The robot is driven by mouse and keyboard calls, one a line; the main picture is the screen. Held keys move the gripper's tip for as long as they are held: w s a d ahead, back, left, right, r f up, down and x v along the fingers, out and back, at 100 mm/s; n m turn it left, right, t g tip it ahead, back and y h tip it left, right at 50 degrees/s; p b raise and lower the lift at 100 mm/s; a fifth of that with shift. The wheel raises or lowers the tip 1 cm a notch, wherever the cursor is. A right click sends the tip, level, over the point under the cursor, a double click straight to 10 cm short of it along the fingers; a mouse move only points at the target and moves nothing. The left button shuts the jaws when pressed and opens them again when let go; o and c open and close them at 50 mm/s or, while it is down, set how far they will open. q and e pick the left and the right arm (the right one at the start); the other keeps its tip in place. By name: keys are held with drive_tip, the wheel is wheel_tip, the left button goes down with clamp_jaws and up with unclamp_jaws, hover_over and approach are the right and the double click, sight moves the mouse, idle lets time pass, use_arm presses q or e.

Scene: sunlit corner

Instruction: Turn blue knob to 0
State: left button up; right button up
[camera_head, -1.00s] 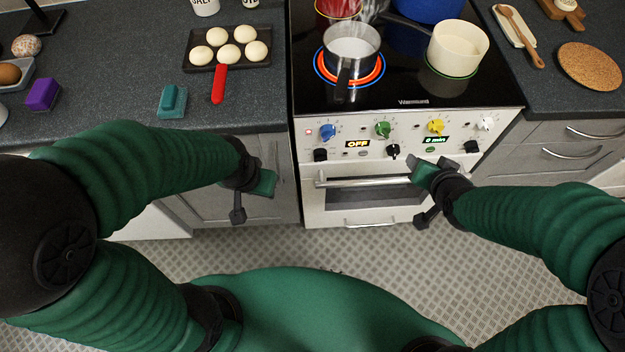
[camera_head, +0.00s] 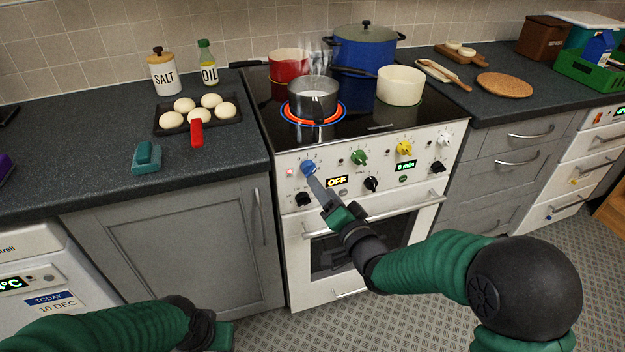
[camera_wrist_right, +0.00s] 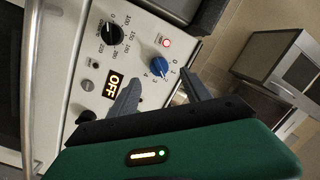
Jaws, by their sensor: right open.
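The blue knob (camera_head: 308,168) is at the left end of the white stove's front panel. In the right wrist view, the blue knob (camera_wrist_right: 159,66) has a printed number scale beside it and a lit red lamp close by. Its exact setting is too small to tell. My right gripper (camera_head: 313,184) reaches up to the knob from below and right. In the wrist view, my right gripper (camera_wrist_right: 163,90) is open, its two fingers apart on either side below the knob; contact cannot be told. My left gripper (camera_head: 222,335) is low at the bottom edge, its fingers hidden.
A steaming steel pot (camera_head: 312,103) stands on a glowing red burner. Green (camera_head: 359,157), yellow (camera_head: 404,148) and white (camera_head: 445,139) knobs line the panel, with black knobs below. An oven handle (camera_head: 375,222) crosses beneath. A display (camera_head: 337,181) reads OFF.

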sight(312, 172)
drive_tip(key=x, duration=0.6)
drive_tip(key=shift+w+d+f+b, duration=0.1)
drive_tip(key=shift+w+b, duration=0.3)
drive_tip(key=shift+w, duration=0.1)
drive_tip(key=c, duration=0.3)
clamp_jaws()
